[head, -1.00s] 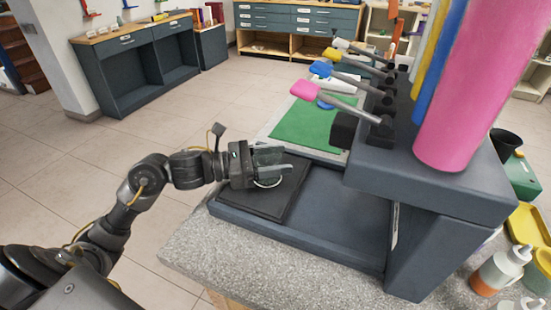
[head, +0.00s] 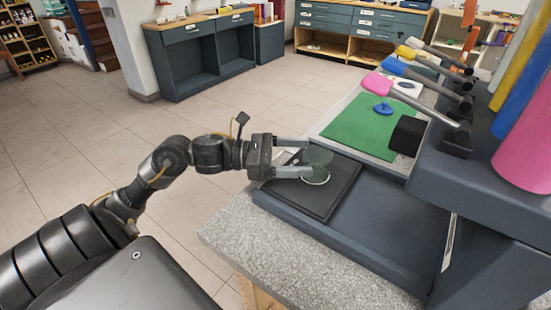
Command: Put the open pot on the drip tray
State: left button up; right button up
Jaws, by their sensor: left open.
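The open pot (head: 318,158), a small translucent greenish vessel with a pale ring at its base, appears upright on the black drip tray (head: 321,201). No lid shows on it. My left gripper (head: 306,158) comes in from the left, with its fingers apart and their tips beside the pot. The lower finger overlaps the pot's lower part in the head view, so I cannot tell whether it touches. My right gripper is not in view.
A dark dispenser stand (head: 480,180) with colored tubes and several levers rises at the right. Behind the tray lies a green mat (head: 358,124) with a blue knobbed lid (head: 383,109). The speckled counter (head: 300,265) is bare in front.

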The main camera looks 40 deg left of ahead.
pick_arm(q)
jog(key=shift+b+v, duration=0.5)
jog(key=shift+v, duration=2.4)
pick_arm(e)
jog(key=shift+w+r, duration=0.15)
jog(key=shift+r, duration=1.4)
